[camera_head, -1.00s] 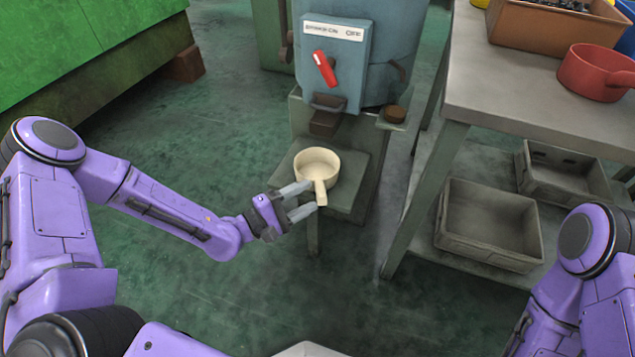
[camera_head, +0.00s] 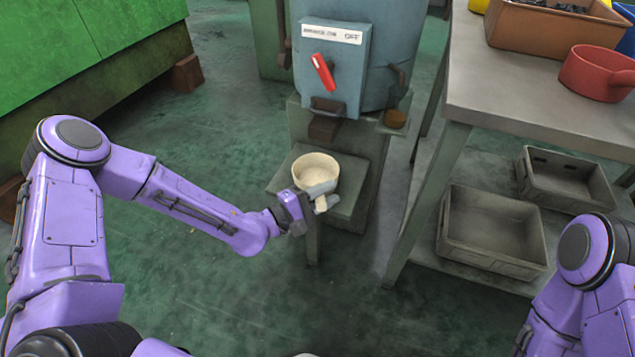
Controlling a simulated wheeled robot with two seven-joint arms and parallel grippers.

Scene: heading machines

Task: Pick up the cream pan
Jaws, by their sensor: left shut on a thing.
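The cream pan (camera_head: 316,167) is a small round pan with a short handle that points toward me. It is upright at the low grey-green shelf (camera_head: 345,207) in front of the blue machine; I cannot tell whether it touches the shelf. My left gripper (camera_head: 322,199) comes in from the left and is shut on the pan's handle, close to the pan's wall. The fingers hide part of the handle. Of my right arm, only upper links show at the lower right; its gripper is out of view.
The blue machine (camera_head: 385,45) with a red lever (camera_head: 323,73) stands right behind the pan. A grey table (camera_head: 525,95) at the right bears a red pan (camera_head: 597,72) and a brown bin (camera_head: 545,22). Grey crates (camera_head: 490,225) sit below. Green floor is open at the left.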

